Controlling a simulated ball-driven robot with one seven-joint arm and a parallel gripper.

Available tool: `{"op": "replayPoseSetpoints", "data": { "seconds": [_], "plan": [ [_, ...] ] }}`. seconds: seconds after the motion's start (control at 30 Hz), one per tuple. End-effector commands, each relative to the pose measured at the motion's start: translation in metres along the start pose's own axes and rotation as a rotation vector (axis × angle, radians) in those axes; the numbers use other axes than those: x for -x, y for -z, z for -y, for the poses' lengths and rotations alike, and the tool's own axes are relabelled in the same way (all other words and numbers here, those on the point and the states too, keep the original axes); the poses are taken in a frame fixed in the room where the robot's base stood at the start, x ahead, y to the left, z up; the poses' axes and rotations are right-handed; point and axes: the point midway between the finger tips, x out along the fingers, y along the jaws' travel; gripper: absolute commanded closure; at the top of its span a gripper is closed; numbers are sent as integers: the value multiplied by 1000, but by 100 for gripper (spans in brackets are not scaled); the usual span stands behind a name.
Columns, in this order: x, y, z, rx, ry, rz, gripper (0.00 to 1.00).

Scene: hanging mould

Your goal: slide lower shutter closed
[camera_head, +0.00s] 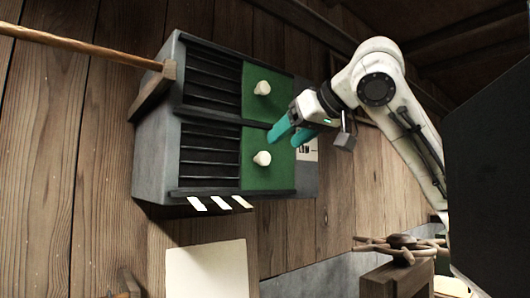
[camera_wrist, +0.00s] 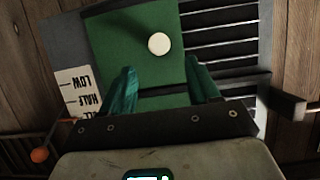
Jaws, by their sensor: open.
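A grey vent box (camera_head: 155,158) hangs on the plank wall with two slatted openings. The lower green shutter (camera_head: 280,175) covers the right part of its opening; dark slats (camera_head: 208,165) are bare to its left. Its white knob (camera_head: 262,158) sticks out, and a white knob also shows in the wrist view (camera_wrist: 159,43), which looks upside down. The upper green shutter (camera_head: 253,103) likewise has a white knob (camera_head: 262,87). My gripper (camera_head: 282,140) is open and empty in front of the shutters, just right of the lower knob. Its teal fingertips (camera_wrist: 160,68) are apart from the knob.
A label reading LOW and HALF (camera_wrist: 80,92) is beside the shutters. A wooden rod (camera_head: 85,43) reaches the box's left side at a wooden block (camera_head: 153,90). Below are white strips (camera_head: 220,203), a pale panel (camera_head: 207,270) and a wooden handwheel (camera_head: 403,246).

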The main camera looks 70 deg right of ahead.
Motion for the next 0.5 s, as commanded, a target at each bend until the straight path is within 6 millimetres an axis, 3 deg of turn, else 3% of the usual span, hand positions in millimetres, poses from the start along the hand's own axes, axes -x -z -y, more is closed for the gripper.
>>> {"op": "replayPoseSetpoints", "data": {
  "seconds": [0.3, 0.5],
  "plan": [
    [-57, 2, 0, 0, 0, 3, 39],
    [-78, 1, 0, 0, 0, 1, 39]
  ]
}}
